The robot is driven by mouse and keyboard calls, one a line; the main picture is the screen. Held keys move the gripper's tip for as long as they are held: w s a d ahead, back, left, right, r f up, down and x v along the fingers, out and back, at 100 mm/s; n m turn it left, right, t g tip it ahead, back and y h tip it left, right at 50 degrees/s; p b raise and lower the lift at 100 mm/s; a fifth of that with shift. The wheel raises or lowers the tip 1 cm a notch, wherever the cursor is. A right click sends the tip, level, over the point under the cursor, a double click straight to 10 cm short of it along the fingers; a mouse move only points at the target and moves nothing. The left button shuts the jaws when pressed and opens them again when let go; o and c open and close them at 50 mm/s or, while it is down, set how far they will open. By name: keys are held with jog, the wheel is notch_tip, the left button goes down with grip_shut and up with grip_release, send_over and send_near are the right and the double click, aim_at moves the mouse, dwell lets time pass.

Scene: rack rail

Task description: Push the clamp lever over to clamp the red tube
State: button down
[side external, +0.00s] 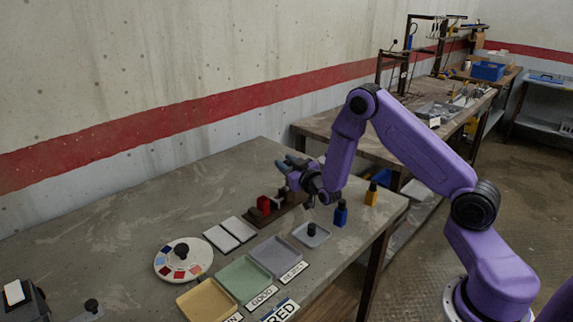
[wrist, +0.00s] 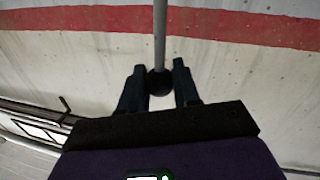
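A small red block-like thing (side external: 263,205), perhaps the red tube, sits at the left end of a dark brown rail (side external: 292,203) on the grey bench. My gripper (side external: 284,164) is above and behind the rail, its fingers pointing left and apart. In the wrist view, a grey rod (wrist: 160,30) with a black ball knob (wrist: 160,83), likely the clamp lever, appears between the two open fingers of my gripper (wrist: 158,70). Whether a finger touches the knob is unclear. The lever is not clearly seen in the side view, and my wrist partly hides the rail.
A blue bottle (side external: 340,213) and a yellow bottle (side external: 371,194) stand right of the rail.

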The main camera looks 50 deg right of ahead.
jog(key=shift+d, duration=0.1)
jog(key=shift+d+f+m+g+y, duration=0.3)
jog(key=shift+d+f+m, duration=0.6)
jog(key=shift+d+m, duration=0.75)
jog(key=shift+d+f+m+g+y, duration=0.3)
jog(key=shift+d+f+m, duration=0.8)
jog(key=shift+m, duration=0.9)
jog(key=shift+d+f+m+g+y, duration=0.25)
jog(key=shift+d+f+m, duration=0.4)
jog(key=shift+d+m, duration=1.1)
jog(key=shift+s, duration=0.1)
jog(key=c, duration=0.9)
grip_release()
jog(key=shift+o, duration=0.3)
jog(key=shift+a, duration=0.1)
jog(key=v, duration=1.7)
